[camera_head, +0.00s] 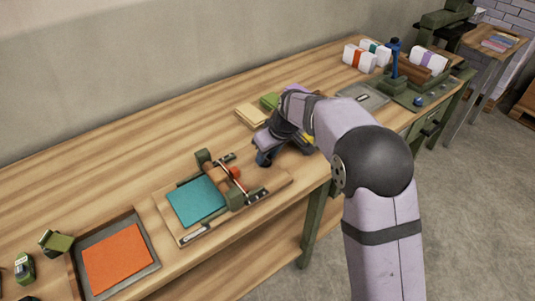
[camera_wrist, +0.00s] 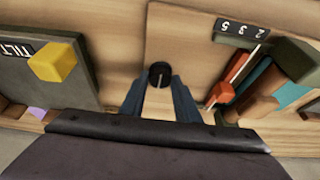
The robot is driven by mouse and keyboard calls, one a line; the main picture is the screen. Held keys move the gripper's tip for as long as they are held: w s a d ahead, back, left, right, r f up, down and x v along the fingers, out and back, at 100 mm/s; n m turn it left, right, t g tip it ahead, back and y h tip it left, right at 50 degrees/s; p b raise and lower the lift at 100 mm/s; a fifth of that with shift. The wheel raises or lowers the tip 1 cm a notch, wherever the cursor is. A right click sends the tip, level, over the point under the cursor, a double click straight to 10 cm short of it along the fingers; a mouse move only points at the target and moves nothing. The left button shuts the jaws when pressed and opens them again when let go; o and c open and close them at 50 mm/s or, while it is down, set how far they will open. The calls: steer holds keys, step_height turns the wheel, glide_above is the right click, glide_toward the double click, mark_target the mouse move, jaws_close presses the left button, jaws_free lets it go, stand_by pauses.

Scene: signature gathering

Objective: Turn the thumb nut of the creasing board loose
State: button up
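The creasing board (camera_head: 272,184) is a pale wooden board near the bench's front edge, with a teal sheet (camera_head: 196,201), a dark green clamp and red parts on it. In the wrist view, a round black knob with a pale line, likely the thumb nut (camera_wrist: 160,72), stands on the board's wood (camera_wrist: 188,42). My gripper (camera_wrist: 157,84) is open, its two blue-grey fingers on either side of the knob with a gap to each. I cannot tell how high the tips are. In the head view my gripper (camera_head: 265,158) hides the knob.
A red piece (camera_wrist: 219,92) and a number plate (camera_wrist: 241,28) lie right of the fingers. A grey panel marked TILT with a yellow block (camera_wrist: 56,64) is at left. An orange sheet in a tray (camera_head: 117,257) lies front left; paper bundles (camera_head: 361,57) stand at the back.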

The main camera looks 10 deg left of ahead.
steer(key=shift+c, duration=1)
steer(key=shift+w+n, duration=0.1)
steer(key=shift+n, duration=0.3)
steer(key=n, duration=0.1)
steer(key=n+g+b, duration=0.1)
steer(key=shift+w+d+n+y, duration=0.15)
steer(key=shift+n+y, duration=0.25)
steer(key=n, duration=0.1)
steer(key=n+g, duration=0.1)
steer(key=n, duration=0.1)
steer(key=shift+w+r+n+y+p, duration=0.1)
steer(key=shift+w+n+y+p, duration=0.05)
steer(key=shift+n+y+p, duration=0.2)
steer(key=n+g+p, duration=0.1)
steer(key=n+p, duration=0.1)
steer(key=n+g+p, duration=0.1)
steer(key=n+p, duration=0.1)
steer(key=shift+w+r+n, duration=0.2)
steer(key=shift+n, duration=0.05)
steer(key=n+g+p, duration=0.1)
steer(key=n+p, duration=0.1)
steer(key=p, duration=0.1)
steer(key=shift+w+f+p, duration=0.1)
steer(key=shift+f+p, duration=0.05)
steer(key=shift+p, duration=0.25)
steer(key=shift+f+n+h+p, duration=0.15)
steer(key=shift+n+h+p, duration=0.3)
steer(key=shift+n+p, duration=0.2)
